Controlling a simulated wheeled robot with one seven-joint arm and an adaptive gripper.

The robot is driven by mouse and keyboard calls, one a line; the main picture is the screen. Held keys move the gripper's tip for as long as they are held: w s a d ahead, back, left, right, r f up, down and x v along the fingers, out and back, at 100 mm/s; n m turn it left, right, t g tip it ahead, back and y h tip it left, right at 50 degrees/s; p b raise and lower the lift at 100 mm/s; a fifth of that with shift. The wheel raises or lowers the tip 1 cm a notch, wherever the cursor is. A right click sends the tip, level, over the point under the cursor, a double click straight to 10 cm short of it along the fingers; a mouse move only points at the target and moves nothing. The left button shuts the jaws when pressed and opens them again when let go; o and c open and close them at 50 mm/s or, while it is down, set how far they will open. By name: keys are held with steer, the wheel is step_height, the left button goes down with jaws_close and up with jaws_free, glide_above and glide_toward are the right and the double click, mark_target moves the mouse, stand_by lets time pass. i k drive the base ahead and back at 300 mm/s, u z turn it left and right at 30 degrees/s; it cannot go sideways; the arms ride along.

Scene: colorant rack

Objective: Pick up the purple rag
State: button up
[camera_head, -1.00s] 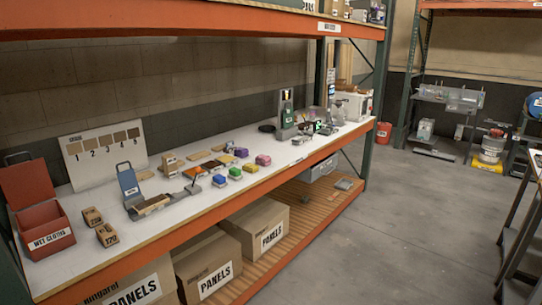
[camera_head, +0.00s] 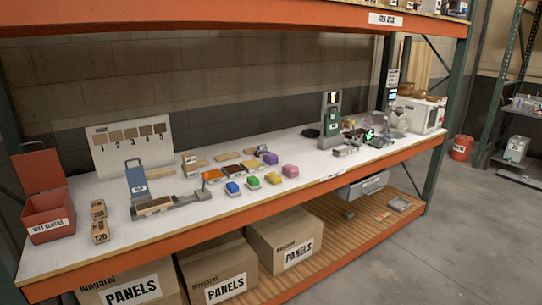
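A small purple folded piece (camera_head: 270,158), which looks like the purple rag, lies on the white shelf top (camera_head: 322,193) near its middle. It is at the right end of a back row of small coloured pieces. A pink piece (camera_head: 290,170) lies just in front and to the right of it, with a small gap. My gripper is not in view.
Blue (camera_head: 233,187), green (camera_head: 253,182) and yellow (camera_head: 273,178) pieces lie in front. A red box (camera_head: 48,213) stands at the left, a grey-green device (camera_head: 331,120) at the right. The upper orange beam (camera_head: 230,17) overhangs the shelf.

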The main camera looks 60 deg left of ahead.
mark_target(271, 158)
steer(key=u, duration=0.5)
steer(key=i, duration=1.25)
steer(key=u, duration=1.8)
steer(key=i, duration=0.6)
steer(key=u, duration=0.55)
